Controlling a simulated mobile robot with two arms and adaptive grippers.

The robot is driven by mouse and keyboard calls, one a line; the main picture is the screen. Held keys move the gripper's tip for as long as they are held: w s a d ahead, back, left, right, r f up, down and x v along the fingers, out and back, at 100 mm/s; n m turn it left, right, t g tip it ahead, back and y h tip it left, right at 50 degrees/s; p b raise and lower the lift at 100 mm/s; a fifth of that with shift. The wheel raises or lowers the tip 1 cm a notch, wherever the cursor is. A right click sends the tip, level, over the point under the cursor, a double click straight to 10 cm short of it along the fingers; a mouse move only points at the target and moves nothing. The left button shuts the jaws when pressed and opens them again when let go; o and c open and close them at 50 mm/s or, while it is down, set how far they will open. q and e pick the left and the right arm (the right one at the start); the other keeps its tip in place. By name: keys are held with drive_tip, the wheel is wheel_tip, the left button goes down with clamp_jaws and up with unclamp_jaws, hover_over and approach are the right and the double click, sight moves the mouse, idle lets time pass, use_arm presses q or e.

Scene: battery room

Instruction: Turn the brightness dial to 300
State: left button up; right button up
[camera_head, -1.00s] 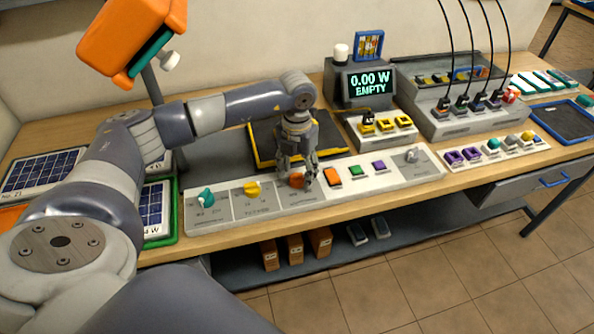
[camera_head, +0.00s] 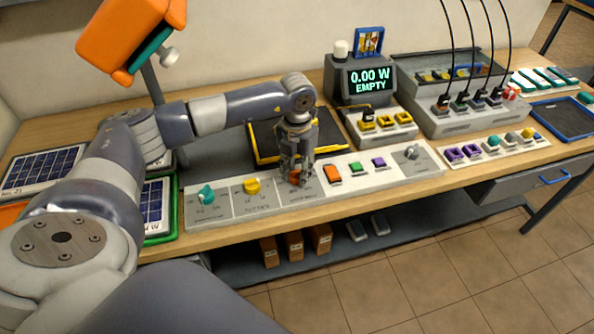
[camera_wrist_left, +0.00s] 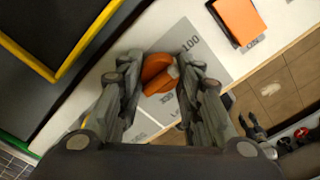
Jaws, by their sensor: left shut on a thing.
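My left gripper (camera_head: 296,181) points down at the long light-grey control panel (camera_head: 216,215). Its fingers are shut on the orange dial (camera_head: 295,176), which they partly hide in the head view. In the left wrist view the orange dial (camera_wrist_left: 157,72) sits between the two fingers of the left gripper (camera_wrist_left: 163,82). A printed "100" shows beside it; other scale marks are partly hidden, and I cannot read its setting. The display (camera_head: 370,79) reads "0.00 W" and "EMPTY". My right gripper is not in view.
A teal dial (camera_head: 206,194) and a yellow dial (camera_head: 252,186) are left of the gripper. An orange switch (camera_head: 333,174), green button (camera_head: 355,169) and grey knob (camera_head: 411,152) are to its right. A yellow-edged black tray (camera_head: 262,143) lies behind. An orange lamp-like box (camera_head: 125,40) hangs upper left.

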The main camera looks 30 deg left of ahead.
use_arm(q)
drive_tip(key=m+b, duration=0.3)
drive_tip(key=m, duration=0.2)
drive_tip(key=shift+f+b, duration=0.15)
drive_tip(key=shift+b, duration=0.25)
drive_tip(key=m+b, duration=0.3)
drive_tip(key=m, duration=0.3)
drive_tip(key=shift+b, duration=0.3)
drive_tip(key=m+b, duration=0.3)
drive_tip(key=m, duration=0.4)
drive_tip(key=m+b, duration=0.1)
drive_tip(key=m, duration=0.4)
drive_tip(key=shift+r+b, duration=0.2)
drive_tip(key=shift+b, duration=0.1)
drive_tip(key=shift+m, duration=0.3)
drive_tip(key=o, duration=1.1)
